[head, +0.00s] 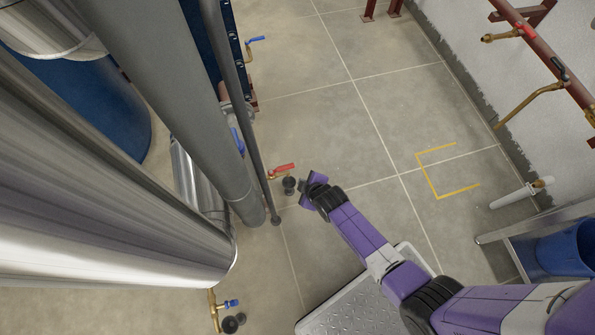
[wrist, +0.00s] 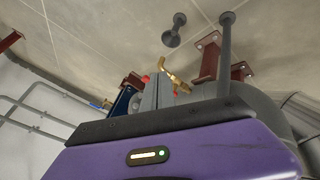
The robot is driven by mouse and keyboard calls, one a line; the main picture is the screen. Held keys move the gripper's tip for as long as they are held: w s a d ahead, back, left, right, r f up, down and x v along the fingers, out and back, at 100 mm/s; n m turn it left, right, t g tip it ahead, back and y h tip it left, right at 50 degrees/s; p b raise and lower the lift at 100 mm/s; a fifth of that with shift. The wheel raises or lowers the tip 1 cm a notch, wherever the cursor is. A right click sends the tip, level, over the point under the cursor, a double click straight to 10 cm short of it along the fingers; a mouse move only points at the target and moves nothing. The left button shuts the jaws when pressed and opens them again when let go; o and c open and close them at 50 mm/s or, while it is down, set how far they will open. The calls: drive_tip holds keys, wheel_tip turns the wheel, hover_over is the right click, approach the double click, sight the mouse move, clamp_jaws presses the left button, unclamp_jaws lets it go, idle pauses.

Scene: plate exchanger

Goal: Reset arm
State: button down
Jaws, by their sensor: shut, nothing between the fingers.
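My purple arm reaches in from the lower right of the head view. My gripper (head: 304,186) is at its end, near the middle of the picture, shut and empty. A brass valve with a red handle (head: 283,168) is just up and left of the gripper, apart from it in the picture. In the wrist view, a brass valve (wrist: 178,80) with red parts shows beyond the dark front edge of my wrist.
Large metal pipes (head: 90,190) and a thin grey post (head: 245,110) stand to the left. Blue-handled valves (head: 256,39) are near the blue exchanger. A red-brown wall pipe (head: 548,45) runs at the upper right. Floor around the yellow marking (head: 434,190) is clear.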

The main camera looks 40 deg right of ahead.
drive_tip(key=shift+s+d+r+p, duration=0.25)
drive_tip(key=shift+s+r, duration=0.3)
drive_tip(key=shift+r, duration=0.15)
drive_tip(key=shift+s+d+r+p, duration=0.1)
drive_tip(key=shift+s+r+p, duration=0.2)
drive_tip(key=shift+s+r, duration=0.35)
drive_tip(key=shift+s+d+r+p, duration=0.25)
drive_tip(key=shift+s+r, duration=0.15)
drive_tip(key=shift+r, duration=0.4)
drive_tip(key=w+r+m+t, duration=0.3)
drive_tip(key=r+m+t, duration=0.1)
drive_tip(key=r, duration=0.7)
drive_tip(key=s+a+r+m+t+y, duration=0.1)
drive_tip(key=s+a+r+m+t, duration=0.1)
drive_tip(key=s+r, duration=1.2)
drive_tip(key=s+a+r+m+t, duration=0.2)
drive_tip(key=s+a+r, duration=0.1)
drive_tip(key=s+r, duration=1.1)
wheel_tip(320, 180, up, 14)
drive_tip(key=w+p, duration=0.1)
drive_tip(key=p, duration=1.1)
drive_tip(key=shift+w+d+g+p, duration=0.25)
drive_tip(key=shift+w+g+p, duration=0.05)
drive_tip(key=shift+w+p, duration=0.1)
drive_tip(key=shift+f, duration=0.15)
